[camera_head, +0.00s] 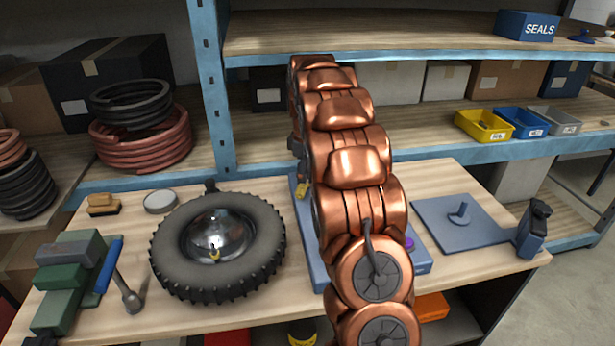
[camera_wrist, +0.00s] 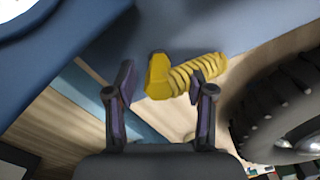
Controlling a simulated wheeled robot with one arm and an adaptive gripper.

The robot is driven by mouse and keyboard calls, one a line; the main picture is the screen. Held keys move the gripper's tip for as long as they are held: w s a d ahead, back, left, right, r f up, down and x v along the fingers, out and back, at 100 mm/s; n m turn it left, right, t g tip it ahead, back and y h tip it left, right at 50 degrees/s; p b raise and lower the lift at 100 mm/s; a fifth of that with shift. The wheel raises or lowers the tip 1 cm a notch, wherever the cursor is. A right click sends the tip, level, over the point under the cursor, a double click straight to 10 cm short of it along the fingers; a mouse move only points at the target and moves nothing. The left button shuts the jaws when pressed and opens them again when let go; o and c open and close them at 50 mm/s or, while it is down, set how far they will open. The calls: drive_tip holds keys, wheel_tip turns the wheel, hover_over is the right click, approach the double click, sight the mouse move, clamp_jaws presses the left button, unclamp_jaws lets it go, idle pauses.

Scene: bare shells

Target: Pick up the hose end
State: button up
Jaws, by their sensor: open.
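The hose end (camera_wrist: 157,78) is a yellow piece with a blocky head and a ribbed, coiled length running right, in the wrist view. It appears to lie on or against a blue-grey surface (camera_wrist: 215,30). A small yellow part, likely the same hose end (camera_head: 303,189), shows beside my copper arm in the head view. My gripper (camera_wrist: 163,83) is open, with its two dark fingers apart. The blocky head shows between the fingertips, and the right fingertip overlaps the ribbed length. I cannot tell whether they touch. In the head view my arm hides most of the gripper.
A knobbly tyre (camera_head: 170,255) lies on the bench, left of my arm; it also shows close on the right in the wrist view (camera_wrist: 272,105). A hammer (camera_head: 125,285) and green blocks (camera_head: 65,290) lie further left. A blue plate (camera_head: 455,232) lies right.

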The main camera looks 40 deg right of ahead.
drive_tip(key=shift+c, duration=0.4)
clamp_jaws()
drive_tip(key=shift+r, duration=0.1)
drive_tip(key=shift+r+b, duration=0.8)
drive_tip(key=shift+r, duration=0.8)
drive_tip(key=shift+s+a+r+b, duration=0.25)
drive_tip(key=shift+s+a+b, duration=0.75)
drive_tip(key=shift+s, duration=1.35)
drive_tip(key=shift+s+a+r+b, duration=0.3)
drive_tip(key=shift+s+a+b, duration=0.25)
drive_tip(key=shift+s+a, duration=1.4)
drive_tip(key=shift+s+a+r+b, duration=0.25)
drive_tip(key=shift+s+a+b, duration=0.5)
drive_tip(key=shift+s, duration=2.05)
